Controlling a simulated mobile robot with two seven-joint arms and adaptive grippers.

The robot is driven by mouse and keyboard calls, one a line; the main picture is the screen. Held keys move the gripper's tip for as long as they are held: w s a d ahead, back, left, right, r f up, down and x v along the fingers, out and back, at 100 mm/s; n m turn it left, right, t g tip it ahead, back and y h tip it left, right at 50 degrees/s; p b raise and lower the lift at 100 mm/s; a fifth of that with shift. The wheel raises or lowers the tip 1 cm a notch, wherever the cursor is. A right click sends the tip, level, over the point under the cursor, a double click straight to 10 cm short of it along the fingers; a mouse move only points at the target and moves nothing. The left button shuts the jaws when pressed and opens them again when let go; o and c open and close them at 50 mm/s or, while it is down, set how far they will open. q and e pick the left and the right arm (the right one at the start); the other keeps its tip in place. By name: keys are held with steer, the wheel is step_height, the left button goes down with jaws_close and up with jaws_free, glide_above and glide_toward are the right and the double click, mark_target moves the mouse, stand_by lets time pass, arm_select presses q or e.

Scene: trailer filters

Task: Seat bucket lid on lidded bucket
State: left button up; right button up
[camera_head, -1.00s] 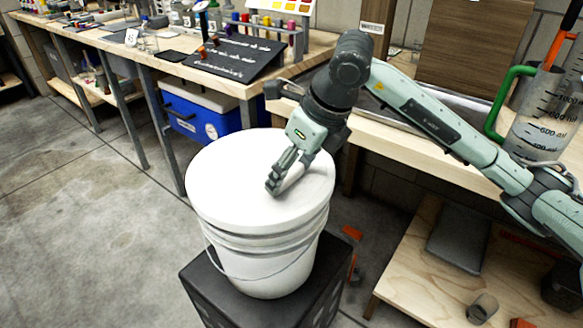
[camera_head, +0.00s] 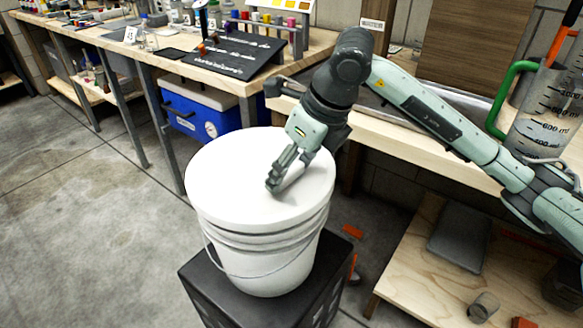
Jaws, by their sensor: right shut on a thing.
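The white bucket (camera_head: 268,268) stands upright on a black crate-like stand, its wire handle hanging down at the front. The white round lid (camera_head: 232,178) lies flat across the bucket's top; I cannot tell whether its rim is pressed fully down. My right gripper (camera_head: 272,186) comes in from the right and points down at the middle of the lid. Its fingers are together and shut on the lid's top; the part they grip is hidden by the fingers. My left gripper is out of view.
The black stand (camera_head: 240,302) holds the bucket. Behind it are a workbench with a black board (camera_head: 235,56) and a blue cooler (camera_head: 198,112). At right, a low wooden shelf (camera_head: 425,285) and a measuring jug (camera_head: 545,115) stand close to my arm. The floor at left is clear.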

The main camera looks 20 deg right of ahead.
steer(key=shift+f+b, duration=1)
steer(key=shift+b, duration=0.6)
stand_by(2.0)
stand_by(0.3)
steer(key=o, duration=1.5)
steer(key=shift+r+p, duration=2.2)
steer(key=shift+r, duration=1.35)
steer(key=shift+f, duration=0.1)
